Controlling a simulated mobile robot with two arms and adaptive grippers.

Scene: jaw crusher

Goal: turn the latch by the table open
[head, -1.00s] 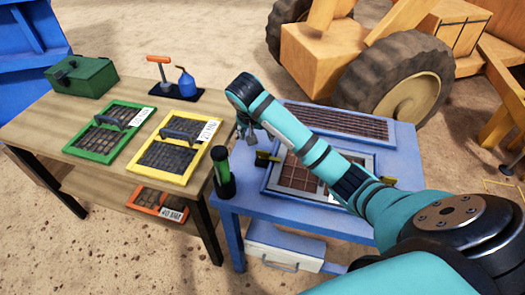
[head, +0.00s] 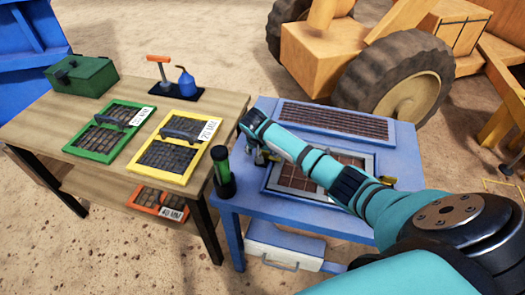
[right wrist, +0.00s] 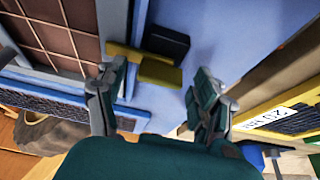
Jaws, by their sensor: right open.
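In the right wrist view the yellow latch (right wrist: 155,71) sits by a black block on the blue table, beside the grid frame. My right gripper (right wrist: 162,78) is open, with one finger close to the latch's left side and the other apart on its right. I cannot tell if a finger touches it. In the head view my right gripper (head: 262,157) is over the left edge of the blue table (head: 232,197) and mostly hides this latch. A second yellow latch (head: 388,180) shows partly behind my right arm. My left gripper is out of view.
A green-and-black cylinder (head: 223,175) stands at the blue table's left corner, near my gripper. The wooden table (head: 50,125) on the left holds green (head: 88,152) and yellow (head: 150,175) framed screens. A brown grid (head: 300,178) lies under my arm.

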